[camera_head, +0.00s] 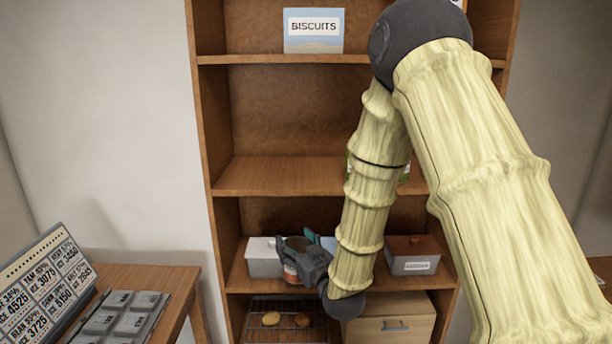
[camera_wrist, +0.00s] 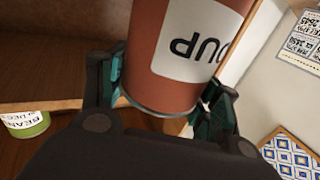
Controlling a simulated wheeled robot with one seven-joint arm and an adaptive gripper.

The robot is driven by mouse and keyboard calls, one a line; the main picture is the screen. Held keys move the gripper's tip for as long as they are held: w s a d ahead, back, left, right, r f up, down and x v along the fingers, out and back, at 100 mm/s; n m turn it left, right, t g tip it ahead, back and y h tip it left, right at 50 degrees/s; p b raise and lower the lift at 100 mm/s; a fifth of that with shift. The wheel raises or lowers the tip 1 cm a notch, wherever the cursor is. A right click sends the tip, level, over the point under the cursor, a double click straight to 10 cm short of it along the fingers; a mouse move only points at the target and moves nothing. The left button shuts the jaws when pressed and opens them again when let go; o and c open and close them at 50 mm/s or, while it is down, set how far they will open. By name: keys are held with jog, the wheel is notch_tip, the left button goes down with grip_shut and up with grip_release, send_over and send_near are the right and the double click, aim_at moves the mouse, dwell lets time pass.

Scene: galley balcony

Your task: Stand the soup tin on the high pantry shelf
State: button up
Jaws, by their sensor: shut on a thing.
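The soup tin (camera_wrist: 150,60) is red-brown with a white label reading "OUP", upside down in the wrist view. My gripper (camera_wrist: 165,92) is shut on it, one teal finger on each side. In the head view my gripper (camera_head: 305,254) is low in front of the pantry, and only part of the tin (camera_head: 290,272) shows beside the fingers. The pantry has an upper shelf (camera_head: 250,59), a middle shelf (camera_head: 270,177) and lower shelves. The middle shelf is bare on its left and centre. My arm hides part of its right side.
A biscuits box (camera_head: 313,42) stands on the upper shelf. A bean tin (camera_wrist: 26,123) shows in the wrist view. A white box (camera_head: 263,262) and a grey box with a brown lid (camera_head: 413,262) flank my gripper. A wire rack (camera_head: 262,325) and wooden box (camera_head: 402,325) are below.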

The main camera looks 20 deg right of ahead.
jog(key=w+d+r+n+y+p, duration=0.1)
jog(key=d+r+p, duration=0.1)
jog(key=r, duration=1.1)
jog(key=d+r+y+p, duration=0.1)
jog(key=d+r+p, duration=0.1)
jog(key=r, duration=1.2)
jog(key=w+d+f+p, duration=0.1)
jog(key=w+f+p, duration=0.1)
jog(key=w+p, duration=0.2)
jog(key=w+d+f+p, duration=0.2)
jog(key=w+f+p, duration=0.1)
jog(key=w, duration=0.8)
jog(key=shift+w+d+f+p, duration=0.15)
jog(key=shift+w+d+p, duration=0.05)
jog(key=shift+p, duration=0.35)
jog(key=shift+f, duration=0.2)
jog(key=o, duration=1.5)
jog(key=shift+c, duration=0.2)
jog(key=shift+r, duration=0.1)
